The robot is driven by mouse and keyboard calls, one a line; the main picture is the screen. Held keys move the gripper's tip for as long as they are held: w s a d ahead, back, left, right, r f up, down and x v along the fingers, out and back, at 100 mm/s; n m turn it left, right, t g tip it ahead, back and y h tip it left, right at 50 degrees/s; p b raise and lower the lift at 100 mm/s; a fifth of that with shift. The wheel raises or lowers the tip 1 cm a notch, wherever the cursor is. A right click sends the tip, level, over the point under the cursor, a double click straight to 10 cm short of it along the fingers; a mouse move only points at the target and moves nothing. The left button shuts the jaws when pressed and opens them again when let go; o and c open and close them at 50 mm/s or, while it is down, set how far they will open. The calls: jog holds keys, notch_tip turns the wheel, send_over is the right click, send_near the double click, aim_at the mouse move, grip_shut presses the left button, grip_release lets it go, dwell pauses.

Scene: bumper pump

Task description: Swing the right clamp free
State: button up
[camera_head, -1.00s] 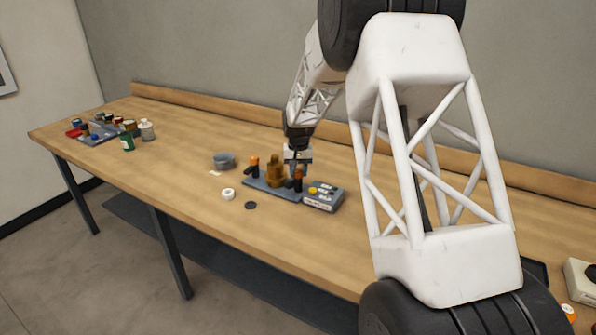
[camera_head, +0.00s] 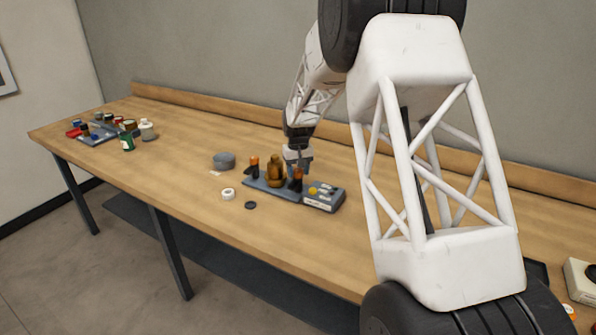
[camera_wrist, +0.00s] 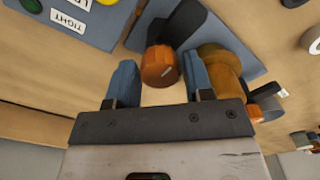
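The right clamp (camera_head: 297,184) has an orange knob on a dark arm. It stands on a blue-grey base plate (camera_head: 262,188), right of an amber bottle (camera_head: 275,173). The left clamp (camera_head: 254,163) stands on the bottle's other side. My gripper (camera_head: 298,163) is down at the right clamp. In the wrist view the right clamp's orange knob (camera_wrist: 160,66) lies between the two blue fingers of my gripper (camera_wrist: 160,78). The fingers are apart, with the knob close to both; I see no clear grip. The amber bottle (camera_wrist: 222,65) is just beyond the right finger.
A grey control box (camera_head: 323,198) with coloured buttons stands close to the clamp on the right. A grey bowl (camera_head: 223,161), a white ring (camera_head: 228,194) and a black disc (camera_head: 250,205) lie to the left. Several jars stand at the table's far left.

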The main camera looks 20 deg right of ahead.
jog(key=shift+o, duration=1.1)
jog(key=shift+r, duration=3.85)
